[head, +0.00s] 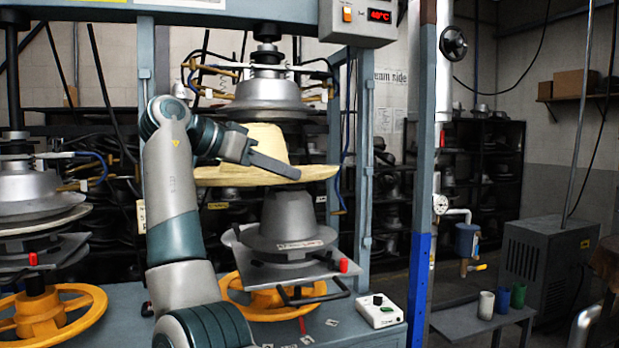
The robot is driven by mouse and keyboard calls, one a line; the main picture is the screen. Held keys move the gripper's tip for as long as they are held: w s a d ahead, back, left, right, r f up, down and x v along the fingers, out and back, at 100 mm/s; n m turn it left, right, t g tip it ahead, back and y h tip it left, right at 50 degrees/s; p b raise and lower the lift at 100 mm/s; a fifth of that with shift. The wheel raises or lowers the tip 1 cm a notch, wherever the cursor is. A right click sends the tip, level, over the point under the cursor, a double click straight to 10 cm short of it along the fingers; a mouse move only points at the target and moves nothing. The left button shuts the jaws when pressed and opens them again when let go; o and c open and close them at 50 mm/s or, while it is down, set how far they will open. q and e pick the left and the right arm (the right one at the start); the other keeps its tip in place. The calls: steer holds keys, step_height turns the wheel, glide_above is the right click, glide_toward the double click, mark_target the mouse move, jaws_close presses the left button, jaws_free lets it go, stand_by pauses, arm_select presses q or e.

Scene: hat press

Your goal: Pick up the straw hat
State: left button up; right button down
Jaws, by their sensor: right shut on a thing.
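The straw hat (320,172) is pale yellow with a wide brim and a rounded crown. It is held in the air between the press's upper metal die (268,97) and the lower metal form (288,218). My right gripper (297,176) reaches in from the left and is shut on the hat's near brim; one finger shows lying over it. My wrist and forearm hide part of the hat's left side. The hat's underside seems close above the top of the lower form; whether they touch I cannot tell. My left gripper is not in view.
The press's blue-grey posts (424,170) flank the hat. A yellow handwheel (245,302) sits below the lower form. A white control box (376,311) stands on the bench at right. Another press (33,190) is at left. Three cups stand on a side table (455,322).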

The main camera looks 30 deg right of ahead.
steer(key=a, duration=0.8)
steer(key=shift+s+a+b, duration=0.2)
steer(key=shift+a+b, duration=0.15)
steer(key=shift+a, duration=0.05)
